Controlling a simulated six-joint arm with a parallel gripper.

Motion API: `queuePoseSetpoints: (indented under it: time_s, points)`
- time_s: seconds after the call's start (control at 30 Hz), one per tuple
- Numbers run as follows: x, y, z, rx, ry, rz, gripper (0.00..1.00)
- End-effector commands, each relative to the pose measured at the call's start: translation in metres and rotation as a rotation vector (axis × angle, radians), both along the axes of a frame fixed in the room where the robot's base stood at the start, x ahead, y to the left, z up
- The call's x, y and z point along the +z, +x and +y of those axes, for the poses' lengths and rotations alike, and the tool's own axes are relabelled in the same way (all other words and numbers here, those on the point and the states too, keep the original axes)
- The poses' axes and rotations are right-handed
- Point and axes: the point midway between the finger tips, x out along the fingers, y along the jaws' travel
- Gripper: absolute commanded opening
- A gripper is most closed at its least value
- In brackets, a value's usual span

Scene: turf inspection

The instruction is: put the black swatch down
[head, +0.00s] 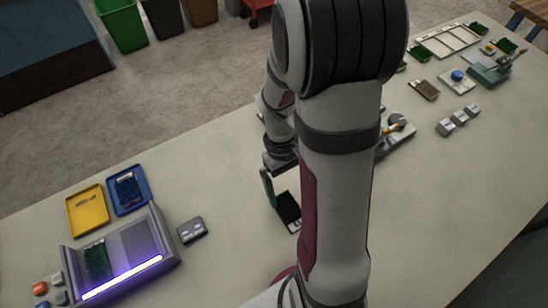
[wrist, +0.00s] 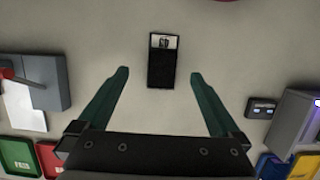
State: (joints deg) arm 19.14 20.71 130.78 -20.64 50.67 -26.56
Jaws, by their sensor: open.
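The black swatch (head: 289,208) lies flat on the table beside my arm, partly hidden by it in the head view. In the wrist view the swatch (wrist: 161,70) shows whole, a dark rectangle with a pale end bearing a small dark mark. My gripper (wrist: 160,73) is open, with its two teal fingers spread wide to the left and right of the swatch and a gap on each side. In the head view one finger of my gripper (head: 268,188) shows just left of the swatch; the other is hidden.
A lit grey inspection box (head: 120,250) holding a green swatch stands at left, with yellow (head: 87,210) and blue (head: 145,200) trays behind it. Several swatches and devices fill the far right. Table around the swatch is clear.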

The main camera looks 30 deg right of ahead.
Motion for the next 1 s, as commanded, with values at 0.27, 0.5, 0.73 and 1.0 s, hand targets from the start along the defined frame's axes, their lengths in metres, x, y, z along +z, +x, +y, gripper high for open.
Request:
queuePoseSetpoints:
  time_s: [0.27,0.5,0.73,1.0]
  points:
    - [-0.044,-0.008,0.005,-0.001,0.002,0.005,1.0]
    - [-0.073,-0.014,0.006,-0.001,0.0,0.0,1.0]
    - [-0.073,-0.013,0.005,-0.001,0.0,-0.001,0.87]
    - [-0.072,-0.013,0.005,-0.001,0.0,-0.001,0.39]
